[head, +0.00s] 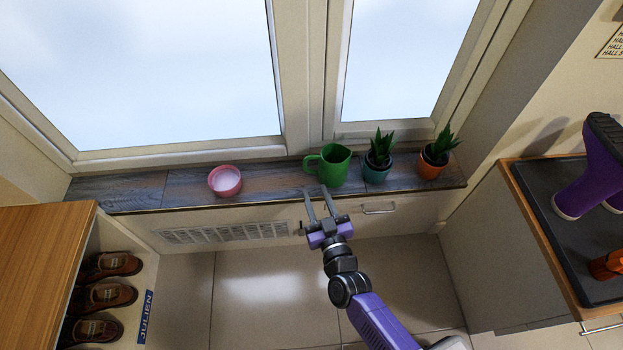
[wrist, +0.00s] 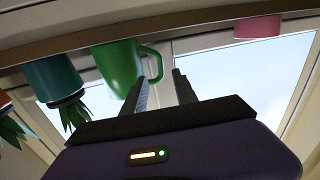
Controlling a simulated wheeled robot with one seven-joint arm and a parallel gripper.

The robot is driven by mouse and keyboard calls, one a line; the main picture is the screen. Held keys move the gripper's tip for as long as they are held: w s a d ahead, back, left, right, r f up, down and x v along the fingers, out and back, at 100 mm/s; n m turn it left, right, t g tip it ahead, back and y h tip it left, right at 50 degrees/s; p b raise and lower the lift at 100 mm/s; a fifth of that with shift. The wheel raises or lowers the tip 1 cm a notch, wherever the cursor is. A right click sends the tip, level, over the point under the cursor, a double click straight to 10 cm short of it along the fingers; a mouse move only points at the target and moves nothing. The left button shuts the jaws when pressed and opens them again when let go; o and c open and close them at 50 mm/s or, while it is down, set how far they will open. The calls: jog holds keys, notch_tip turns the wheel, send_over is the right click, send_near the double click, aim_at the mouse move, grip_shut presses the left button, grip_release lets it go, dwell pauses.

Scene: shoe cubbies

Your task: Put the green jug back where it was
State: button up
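The green jug (head: 333,165) stands upright on the window sill, with its handle toward the left. It stands just left of the teal plant pot. My gripper (head: 320,190) is open, with its two fingers pointing at the sill just in front of the jug. In the wrist view the jug (wrist: 120,68) appears upside down, and its handle shows by the fingertips of my gripper (wrist: 168,80). I cannot tell whether a finger touches the handle. Nothing is held.
On the sill (head: 270,183) are a pink bowl (head: 225,181) at left, a teal-potted plant (head: 377,163) and an orange-potted plant (head: 433,160) at right. The sill between bowl and jug is clear. A shoe cubby (head: 40,245) stands left; a tray (head: 560,225) with purple boots lies right.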

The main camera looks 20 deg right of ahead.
jog(key=shift+s+a, duration=0.1)
jog(key=shift+s, duration=0.55)
jog(key=s+r+g+y, duration=0.1)
jog(key=s+r, duration=0.2)
jog(key=s, duration=0.8)
jog(key=s+r, duration=0.2)
jog(key=s, duration=0.9)
jog(key=s+d+r+g, duration=0.1)
jog(key=s+r+g, duration=0.1)
jog(key=s+r, duration=1)
notch_tip(320, 180, up, 3)
jog(key=shift+s+d+r+n+y, duration=0.1)
jog(key=shift+s+d+n+y, duration=0.1)
jog(key=shift+s+n+y, duration=0.15)
notch_tip(320, 180, up, 25)
jog(key=p, duration=2.5)
